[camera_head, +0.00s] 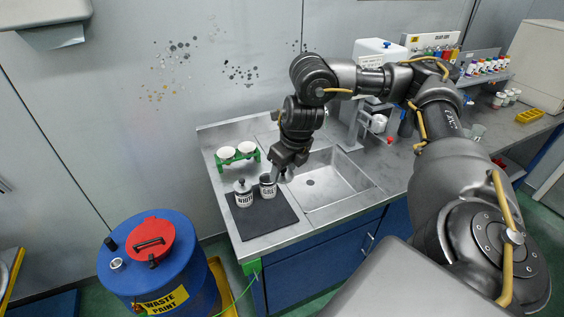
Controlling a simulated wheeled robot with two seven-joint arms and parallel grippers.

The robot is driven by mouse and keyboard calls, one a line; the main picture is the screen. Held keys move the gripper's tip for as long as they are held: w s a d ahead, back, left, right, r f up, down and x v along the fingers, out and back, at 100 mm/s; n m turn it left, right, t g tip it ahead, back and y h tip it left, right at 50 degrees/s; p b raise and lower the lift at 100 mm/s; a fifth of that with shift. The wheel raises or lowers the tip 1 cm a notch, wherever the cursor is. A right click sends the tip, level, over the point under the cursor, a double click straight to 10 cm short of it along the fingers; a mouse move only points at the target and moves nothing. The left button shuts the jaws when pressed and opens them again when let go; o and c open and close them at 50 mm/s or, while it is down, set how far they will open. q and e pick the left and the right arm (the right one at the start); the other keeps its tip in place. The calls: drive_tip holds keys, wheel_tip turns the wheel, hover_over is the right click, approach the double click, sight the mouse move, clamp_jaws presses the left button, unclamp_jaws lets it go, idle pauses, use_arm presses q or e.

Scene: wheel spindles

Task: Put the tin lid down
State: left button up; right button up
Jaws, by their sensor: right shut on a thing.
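My right gripper (284,171) reaches down over the left edge of the sink, just right of the second tin. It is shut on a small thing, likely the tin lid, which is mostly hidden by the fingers. A labelled tin (267,186) stands upright on the dark mat (262,217), close to the gripper, and its top looks open. Another labelled tin (243,194) with a dark knob on top stands upright to its left on the mat. My left gripper is not in view.
The sink basin (325,182) lies right of the mat. A green rack (238,158) with two white cups stands behind the tins. A blue waste drum (165,265) with a red lid stands on the floor at left. The front of the mat is clear.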

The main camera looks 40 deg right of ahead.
drive_tip(key=shift+w+a+f+m+h, duration=0.1)
drive_tip(key=shift+a+f+m+h, duration=0.15)
drive_tip(key=shift+a+m, duration=0.4)
drive_tip(key=s+a+m+g+b, duration=0.1)
drive_tip(key=a+m, duration=0.4)
drive_tip(key=m, duration=0.6)
drive_tip(key=s+a+f+m+g+b, duration=0.1)
drive_tip(key=a+m, duration=0.5)
drive_tip(key=m, duration=0.6)
drive_tip(key=s+a+f+m+g+b, duration=0.1)
drive_tip(key=a+m+g+b, duration=0.2)
drive_tip(key=m, duration=0.9)
drive_tip(key=a+g, duration=0.1)
drive_tip(key=a, duration=0.2)
drive_tip(key=shift+a+f, duration=0.15)
drive_tip(key=shift+f, duration=0.05)
